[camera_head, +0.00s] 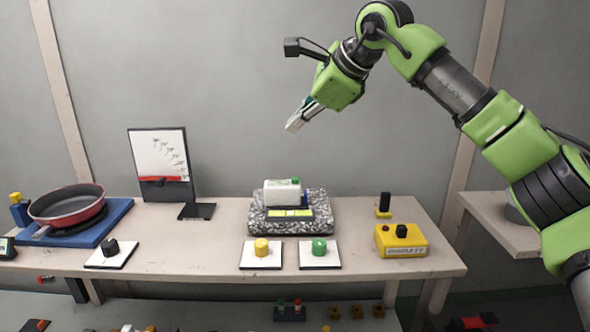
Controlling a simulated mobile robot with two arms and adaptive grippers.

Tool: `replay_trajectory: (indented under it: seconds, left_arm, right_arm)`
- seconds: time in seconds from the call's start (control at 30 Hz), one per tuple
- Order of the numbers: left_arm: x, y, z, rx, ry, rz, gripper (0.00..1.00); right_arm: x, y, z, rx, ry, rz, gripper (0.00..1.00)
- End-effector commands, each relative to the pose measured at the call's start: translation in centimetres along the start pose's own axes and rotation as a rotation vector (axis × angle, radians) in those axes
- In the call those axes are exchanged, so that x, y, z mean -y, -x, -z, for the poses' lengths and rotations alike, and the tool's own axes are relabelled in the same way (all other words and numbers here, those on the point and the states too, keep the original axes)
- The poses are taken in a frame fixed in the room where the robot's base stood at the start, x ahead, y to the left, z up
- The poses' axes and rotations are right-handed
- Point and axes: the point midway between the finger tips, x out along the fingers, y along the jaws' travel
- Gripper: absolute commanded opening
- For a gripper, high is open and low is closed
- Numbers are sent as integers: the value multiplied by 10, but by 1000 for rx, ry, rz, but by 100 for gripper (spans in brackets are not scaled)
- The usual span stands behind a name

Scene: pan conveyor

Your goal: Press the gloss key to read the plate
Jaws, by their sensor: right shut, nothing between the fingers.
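A speckled stone slab (322,214) sits mid-table. On it is a white box-shaped device (280,195) with a green cap or button (295,181) on top and a yellow-green panel (290,213) in front. A yellow key (261,247) and a green key (319,247) stand on white tiles in front of the slab. A black key (111,246) stands on another tile at the left. I cannot read which is the gloss key. My right gripper (294,125) is shut and empty, in the air well above the device. My left gripper is out of view.
A pan (66,203) rests on a blue stand at the left. A white chart board (158,155) stands behind. A yellow box (401,246) with a black knob and a small black-and-yellow post (384,206) are at the right.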

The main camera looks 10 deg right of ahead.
Motion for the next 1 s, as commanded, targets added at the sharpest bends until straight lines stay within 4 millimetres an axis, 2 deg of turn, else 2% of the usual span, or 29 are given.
replay_trajectory:
  seconds: [0.23, 0.47, 0.77, 1.0]
  left_arm:
    - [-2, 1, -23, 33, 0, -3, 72]
    - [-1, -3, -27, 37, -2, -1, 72]
    - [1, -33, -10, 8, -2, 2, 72]
    - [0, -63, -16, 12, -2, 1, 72]
  right_arm:
    - [0, 0, 0, 1, 0, 0, 0]
    - [-3, -4, 2, 0, 0, 0, 0]
    - [-19, -26, 19, 0, 0, 0, 0]
    - [-36, -50, 36, 1, 0, 0, 0]
